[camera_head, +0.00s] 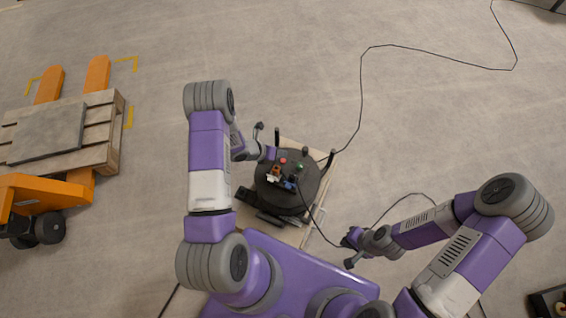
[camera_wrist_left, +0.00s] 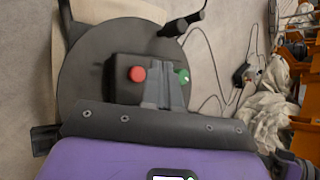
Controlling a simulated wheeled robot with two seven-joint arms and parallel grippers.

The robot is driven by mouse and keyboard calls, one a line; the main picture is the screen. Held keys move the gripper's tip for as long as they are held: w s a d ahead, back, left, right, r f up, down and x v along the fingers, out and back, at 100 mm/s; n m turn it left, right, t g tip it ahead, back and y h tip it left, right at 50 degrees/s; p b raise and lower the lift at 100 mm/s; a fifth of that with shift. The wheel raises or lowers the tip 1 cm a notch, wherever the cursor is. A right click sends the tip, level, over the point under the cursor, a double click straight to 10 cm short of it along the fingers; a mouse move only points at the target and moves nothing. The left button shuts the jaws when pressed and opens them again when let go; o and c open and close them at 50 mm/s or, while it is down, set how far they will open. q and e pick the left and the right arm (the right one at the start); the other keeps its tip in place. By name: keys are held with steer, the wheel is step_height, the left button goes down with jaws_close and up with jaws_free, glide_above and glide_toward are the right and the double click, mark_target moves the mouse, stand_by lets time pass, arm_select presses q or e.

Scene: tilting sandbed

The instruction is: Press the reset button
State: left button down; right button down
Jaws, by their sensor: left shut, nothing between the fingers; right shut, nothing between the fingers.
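A round black device (camera_head: 302,196) stands in front of me and also shows in the left wrist view (camera_wrist_left: 82,80). On it are a red button (camera_head: 283,160) and a green button (camera_head: 299,166). The left wrist view shows the red button (camera_wrist_left: 137,74) and the green button (camera_wrist_left: 183,76) on a dark box. I see no label telling which is reset. My left gripper (camera_head: 273,154) is shut and empty, close to the red button. In its wrist view its fingers (camera_wrist_left: 165,70) appear between the two buttons; contact cannot be told. My right gripper (camera_head: 348,240) is shut and empty, right of the device.
The device sits on a pale board (camera_head: 325,175) with dark upright posts around it. A black cable (camera_head: 361,90) runs over the floor. An orange pallet jack (camera_head: 40,190) with a wooden pallet (camera_head: 108,135) stands at left. Open floor lies beyond the device.

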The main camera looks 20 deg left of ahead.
mark_target(281, 161)
arm_select(q)
steer(key=shift+f, duration=0.8)
steer(key=shift+f, duration=0.1)
stand_by(1.4)
steer(key=shift+f, duration=0.35)
steer(key=shift+f, duration=0.5)
stand_by(0.9)
steer(key=shift+r, duration=0.1)
steer(key=shift+r+p, duration=0.4)
steer(key=shift+r, duration=0.45)
steer(key=shift+r+p, duration=1.55)
steer(key=shift+r, duration=1)
